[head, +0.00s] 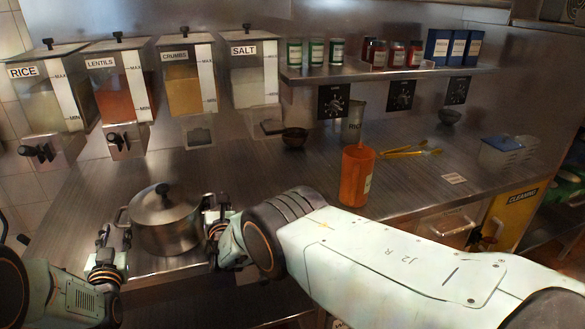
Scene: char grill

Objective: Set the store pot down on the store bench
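The store pot (166,226) is a steel pot with a lid and a dark knob. It is upright at the front left of the steel store bench (240,180). My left gripper (124,236) is at its left handle and looks shut on it. My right gripper (214,212) is at its right handle and also looks shut on it, though the small fingers partly hide the grip. The pot's base is low over the bench's front part; I cannot tell whether it touches.
Dispensers for rice (45,100), lentils (122,90), crumbs (185,85) and salt (250,75) hang behind the pot. An orange container (356,178), a dark bowl (294,138) and yellow tongs (408,152) are to the right. Bare bench lies behind the pot.

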